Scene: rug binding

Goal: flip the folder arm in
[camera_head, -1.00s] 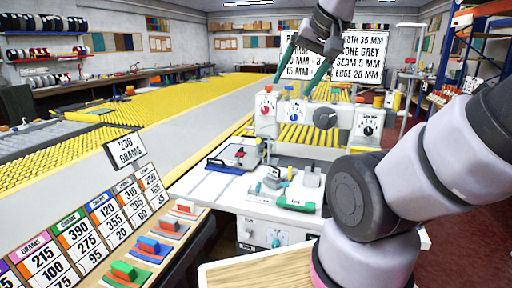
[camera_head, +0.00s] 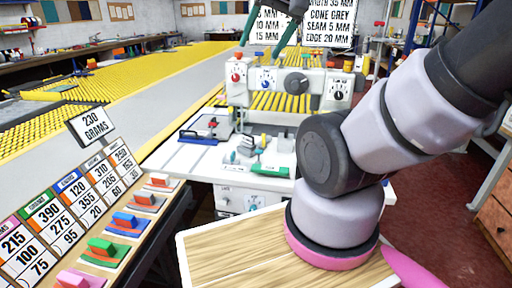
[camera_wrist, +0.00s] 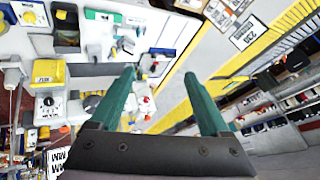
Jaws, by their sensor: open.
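The sewing machine (camera_head: 315,88), pale with red, blue and black dials, stands at the far side of a white table (camera_head: 180,160). Small fittings sit before it: a grey piece with upright parts (camera_head: 246,146), a green block (camera_head: 270,170) and a blue-edged device with a red knob (camera_head: 205,132). I cannot tell which is the folder arm or how it is turned. My gripper (camera_head: 268,38) is raised above the machine, at the top edge of the view. In the wrist view my gripper (camera_wrist: 160,75) has its green fingers wide apart with nothing between them.
A sloping rack of number cards (camera_head: 70,205) and coloured blocks (camera_head: 125,224) lies at left. A "230 grams" sign (camera_head: 91,124) stands above it. A yellow roller conveyor (camera_head: 110,90) runs behind. A wooden board (camera_head: 235,245) is in front.

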